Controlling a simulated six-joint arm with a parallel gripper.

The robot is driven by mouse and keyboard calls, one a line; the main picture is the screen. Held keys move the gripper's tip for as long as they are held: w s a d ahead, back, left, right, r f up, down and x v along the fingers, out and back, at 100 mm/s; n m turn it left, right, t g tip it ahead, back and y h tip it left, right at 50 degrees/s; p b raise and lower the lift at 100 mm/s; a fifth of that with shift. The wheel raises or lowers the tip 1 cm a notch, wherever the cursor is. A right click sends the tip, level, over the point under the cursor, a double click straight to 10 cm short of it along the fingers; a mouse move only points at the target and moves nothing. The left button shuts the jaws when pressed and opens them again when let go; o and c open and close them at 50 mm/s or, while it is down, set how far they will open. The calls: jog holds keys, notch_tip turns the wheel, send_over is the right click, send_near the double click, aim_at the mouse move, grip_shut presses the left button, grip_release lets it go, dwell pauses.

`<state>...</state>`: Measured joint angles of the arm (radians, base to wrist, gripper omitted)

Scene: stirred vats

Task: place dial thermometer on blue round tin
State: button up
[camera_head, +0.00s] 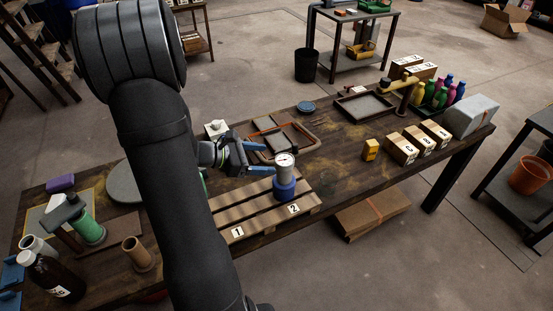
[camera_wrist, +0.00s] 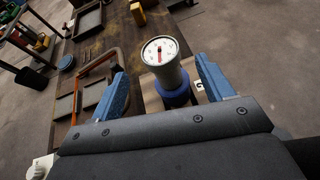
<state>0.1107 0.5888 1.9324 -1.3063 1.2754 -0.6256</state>
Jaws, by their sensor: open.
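The dial thermometer (camera_head: 285,161) has a white round face with a red mark and a grey body. It stands upright on a wider blue round piece (camera_head: 284,188), which looks like the blue round tin, on the slatted board by label 2. In the wrist view the thermometer (camera_wrist: 161,54) rises between my finger tips, with the blue piece (camera_wrist: 175,97) below it. My gripper (camera_head: 262,159) is open, just left of the thermometer in the head view. In the wrist view my gripper (camera_wrist: 163,84) has its blue fingers apart on either side, with gaps.
A flat blue round dish (camera_head: 306,107) lies at the table's back edge. A yellow block (camera_head: 371,149) and lettered boxes (camera_head: 401,149) stand right.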

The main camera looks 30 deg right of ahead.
aim_at(291, 158)
jog(key=shift+v, duration=1.15)
jog(key=shift+d, duration=0.1)
jog(key=x, duration=1.1)
jog(key=shift+d+f, duration=0.2)
jog(key=shift+d, duration=0.2)
jog(key=shift+r, duration=0.75)
jog(key=shift+f, duration=0.1)
